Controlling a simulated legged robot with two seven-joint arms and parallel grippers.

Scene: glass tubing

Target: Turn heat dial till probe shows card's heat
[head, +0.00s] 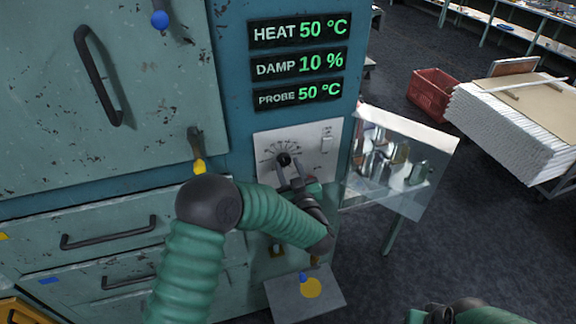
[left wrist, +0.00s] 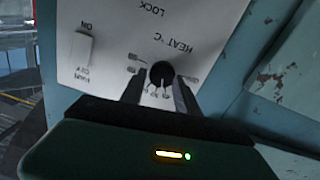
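The black heat dial (head: 283,159) sits on a pale panel (head: 266,141) on the blue cabinet front. In the left wrist view the dial (left wrist: 161,73) shows upside down, with "HEAT °C" and "LOCK" lettering. My left gripper (head: 289,172) is at the dial, its fingers apart on either side of it. In the left wrist view thin gaps show between dial and fingertips (left wrist: 159,86). The probe display (head: 300,94) reads 50 °C, and the heat display (head: 300,31) reads 50 °C. I cannot make out a card with a heat value. My right gripper (head: 438,314) is partly cut off at the bottom edge.
The damp display (head: 300,63) reads 10 %. A white switch (head: 327,138) is on the panel right of the dial. A clear sheet (head: 405,165) juts out right of the cabinet. A red crate (head: 432,95) and stacked white boards (head: 515,125) stand further back.

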